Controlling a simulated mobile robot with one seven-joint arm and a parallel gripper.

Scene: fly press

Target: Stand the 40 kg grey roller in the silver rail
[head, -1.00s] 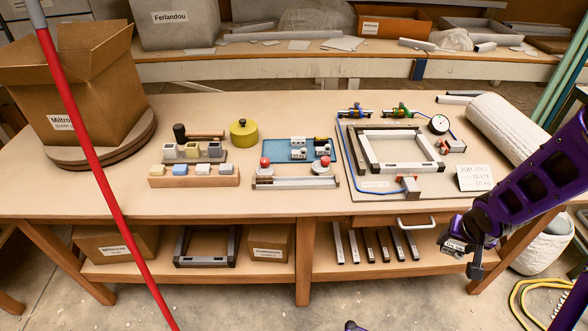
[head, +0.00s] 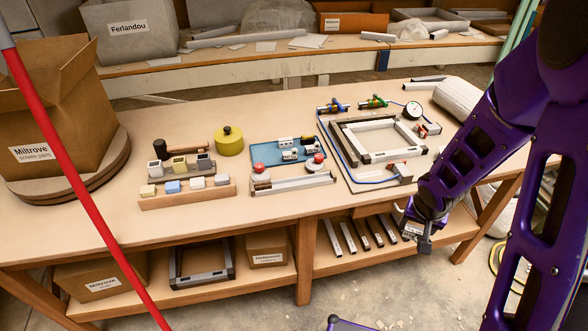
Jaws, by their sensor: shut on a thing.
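A long silver rail (head: 293,184) lies near the front edge of the table, left of centre in the head view. Two red-topped round pieces (head: 259,169) sit along it. My gripper (head: 423,240) is at the right, in front of the table's front edge and beside the lower shelf. It is shut on a small grey thing, mostly hidden by the fingers and too small to identify surely as the roller. It is apart from the rail, to its right. No reading of a 40 kg mark is possible here.
A wooden rack (head: 187,195) with several small blocks stands left of the rail. A blue tray (head: 270,151) is behind it. A frame (head: 382,157) on a board stands to the right. A red pole (head: 72,185) crosses the left foreground. The front table strip is mostly clear.

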